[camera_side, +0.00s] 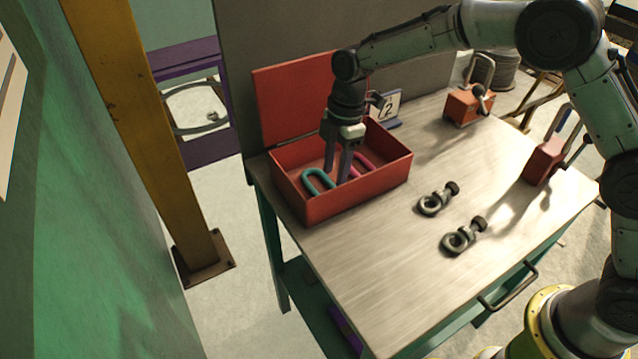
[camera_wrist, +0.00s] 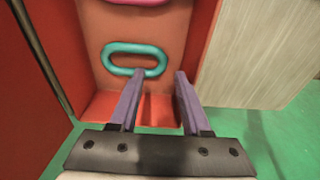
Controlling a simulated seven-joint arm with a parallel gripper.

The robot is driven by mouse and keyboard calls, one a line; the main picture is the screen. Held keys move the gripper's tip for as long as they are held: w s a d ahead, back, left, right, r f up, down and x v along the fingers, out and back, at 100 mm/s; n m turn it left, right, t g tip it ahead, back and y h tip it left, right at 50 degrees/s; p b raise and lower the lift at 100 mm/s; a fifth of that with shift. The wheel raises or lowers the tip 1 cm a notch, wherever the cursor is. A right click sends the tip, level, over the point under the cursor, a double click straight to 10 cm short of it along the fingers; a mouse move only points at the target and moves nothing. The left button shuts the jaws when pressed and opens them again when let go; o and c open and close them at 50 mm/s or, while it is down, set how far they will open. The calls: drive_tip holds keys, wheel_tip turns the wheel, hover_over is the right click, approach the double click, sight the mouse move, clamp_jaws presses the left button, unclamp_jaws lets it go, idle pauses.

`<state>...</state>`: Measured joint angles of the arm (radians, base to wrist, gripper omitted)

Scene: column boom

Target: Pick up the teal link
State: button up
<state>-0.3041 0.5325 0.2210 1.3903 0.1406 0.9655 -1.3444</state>
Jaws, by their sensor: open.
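The teal link (camera_side: 317,182) is an oval ring lying inside the red open-topped box at the left end of the workbench. In the wrist view the teal link (camera_wrist: 134,49) lies across the box floor, just beyond my fingertips. My gripper (camera_side: 337,180) points down into the box, with its fingers apart and nothing between them. In the wrist view my gripper (camera_wrist: 160,76) has its left fingertip close to the link's lower edge; I cannot tell whether they touch. A pink link (camera_side: 362,166) lies in the box on the other side of my fingers.
The red box (camera_side: 350,203) has raised walls around my fingers and an upright lid (camera_side: 290,100) behind. Two grey shackles or eye bolts (camera_side: 437,198) (camera_side: 463,236) lie on the workbench (camera_side: 390,275). A number card (camera_side: 387,107) and red padlock-like blocks (camera_side: 467,105) (camera_side: 545,160) stand farther right.

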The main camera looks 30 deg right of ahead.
sight(330, 187)
drive_tip(key=shift+a+f, duration=0.2)
drive_tip(key=shift+f, duration=0.65)
drive_tip(key=shift+a+f, duration=0.15)
drive_tip(key=shift+f, duration=0.75)
drive_tip(key=shift+a+f, duration=0.2)
drive_tip(key=shift+f, duration=0.65)
clamp_jaws()
drive_tip(key=shift+r, duration=0.1)
